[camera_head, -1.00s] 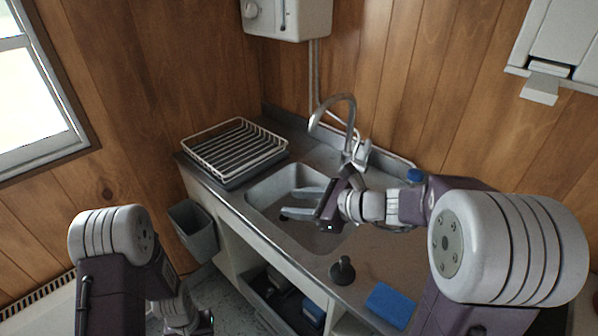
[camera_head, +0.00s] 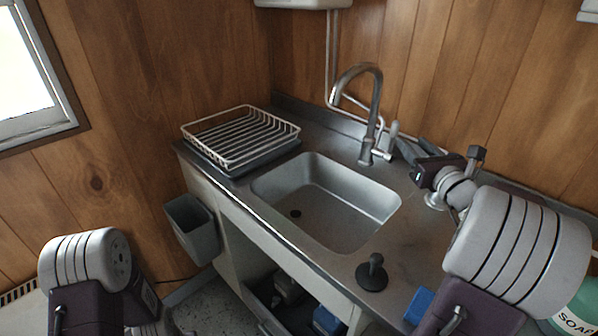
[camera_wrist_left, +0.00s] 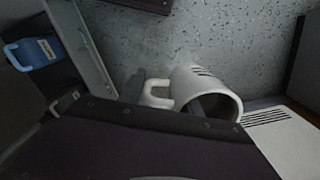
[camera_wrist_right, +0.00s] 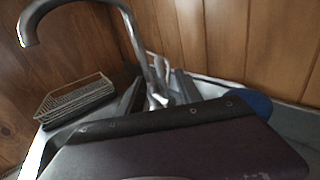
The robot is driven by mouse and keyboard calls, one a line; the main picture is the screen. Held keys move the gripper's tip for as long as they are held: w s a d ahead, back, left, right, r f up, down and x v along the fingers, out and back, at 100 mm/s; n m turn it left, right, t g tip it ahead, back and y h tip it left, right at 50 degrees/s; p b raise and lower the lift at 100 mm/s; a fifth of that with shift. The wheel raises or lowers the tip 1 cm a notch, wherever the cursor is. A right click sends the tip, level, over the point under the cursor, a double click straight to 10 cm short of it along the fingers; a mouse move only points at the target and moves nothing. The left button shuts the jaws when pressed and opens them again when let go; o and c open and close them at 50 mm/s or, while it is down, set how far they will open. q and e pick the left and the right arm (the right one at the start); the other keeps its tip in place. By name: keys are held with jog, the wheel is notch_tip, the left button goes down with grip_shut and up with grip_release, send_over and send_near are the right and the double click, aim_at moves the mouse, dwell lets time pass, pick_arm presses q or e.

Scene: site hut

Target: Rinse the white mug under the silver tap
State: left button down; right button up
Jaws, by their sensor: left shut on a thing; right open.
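The white mug (camera_wrist_left: 205,90) lies tilted in the left wrist view, its mouth toward the lower right. My left gripper (camera_wrist_left: 172,98) is shut on it, with one finger inside the mouth and one outside near the handle. The mug is not visible in the head view. My right gripper (camera_head: 408,146) is open and empty just right of the tap, fingers toward the lever. In the right wrist view the tap (camera_wrist_right: 137,38) rises beyond the fingers; contact cannot be told.
A wire dish rack (camera_head: 240,137) stands left of the sink. A black plunger-like object (camera_head: 372,273) and a blue sponge (camera_head: 418,306) are on the front counter. A soap bottle (camera_head: 573,318) is at lower right. A grey bin (camera_head: 192,230) hangs at the left. The sink is empty.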

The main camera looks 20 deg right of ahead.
aim_at(397, 129)
jog(key=w, duration=0.3)
jog(key=w+d, duration=0.1)
jog(key=w, duration=0.6)
jog(key=shift+w+d, duration=0.3)
jog(key=shift+w, duration=0.05)
grip_shut()
jog(key=shift+f, duration=0.1)
dwell(0.6)
